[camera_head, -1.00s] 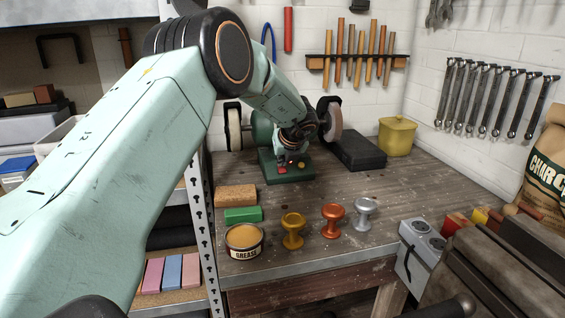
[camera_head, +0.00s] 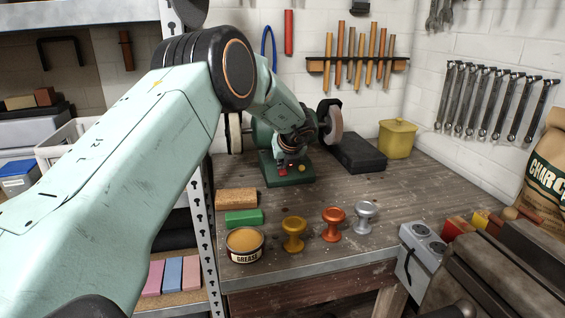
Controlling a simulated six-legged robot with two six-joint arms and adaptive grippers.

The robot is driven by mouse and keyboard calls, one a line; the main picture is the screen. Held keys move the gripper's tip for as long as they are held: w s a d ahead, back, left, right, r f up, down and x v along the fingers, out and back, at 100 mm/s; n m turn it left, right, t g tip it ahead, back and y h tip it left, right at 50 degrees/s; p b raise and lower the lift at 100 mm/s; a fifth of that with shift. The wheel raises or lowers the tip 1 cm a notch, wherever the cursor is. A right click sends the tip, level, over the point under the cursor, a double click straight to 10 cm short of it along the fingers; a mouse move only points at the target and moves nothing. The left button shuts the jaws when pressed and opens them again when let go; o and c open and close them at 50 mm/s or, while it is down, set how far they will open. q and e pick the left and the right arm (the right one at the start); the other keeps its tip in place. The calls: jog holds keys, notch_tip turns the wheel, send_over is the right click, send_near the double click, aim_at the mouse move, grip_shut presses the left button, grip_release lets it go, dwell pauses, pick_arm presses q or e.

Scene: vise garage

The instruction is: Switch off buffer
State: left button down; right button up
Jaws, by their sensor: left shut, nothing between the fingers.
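The buffer (camera_head: 264,134) stands at the back of the wooden workbench, a green machine with a wheel (camera_head: 331,122) on its right and a paler wheel (camera_head: 234,132) on its left. Its green base plate (camera_head: 296,178) bears a red button (camera_head: 282,171) and a small yellowish button (camera_head: 301,168). My left arm reaches in from the left, and my left gripper (camera_head: 287,160) is shut and empty just above the red button. I cannot tell whether the fingertips touch it. The arm hides part of the buffer's body. My right gripper is not in view.
A black case (camera_head: 359,153) and a yellow canister (camera_head: 397,139) stand right of the buffer. Bare bench lies right of the base.

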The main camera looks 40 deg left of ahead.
pick_arm(q)
jog(key=shift+s+d+f+b, duration=0.25)
jog(key=shift+s+f+b, duration=0.1)
jog(key=shift+f, duration=0.25)
jog(key=shift+s+d+f+b, duration=0.2)
jog(key=shift+s+d+b, duration=0.05)
jog(key=shift+d+b, duration=0.15)
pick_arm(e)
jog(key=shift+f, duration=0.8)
pick_arm(q)
jog(key=shift+a+r, duration=0.1)
jog(key=shift+r, duration=0.1)
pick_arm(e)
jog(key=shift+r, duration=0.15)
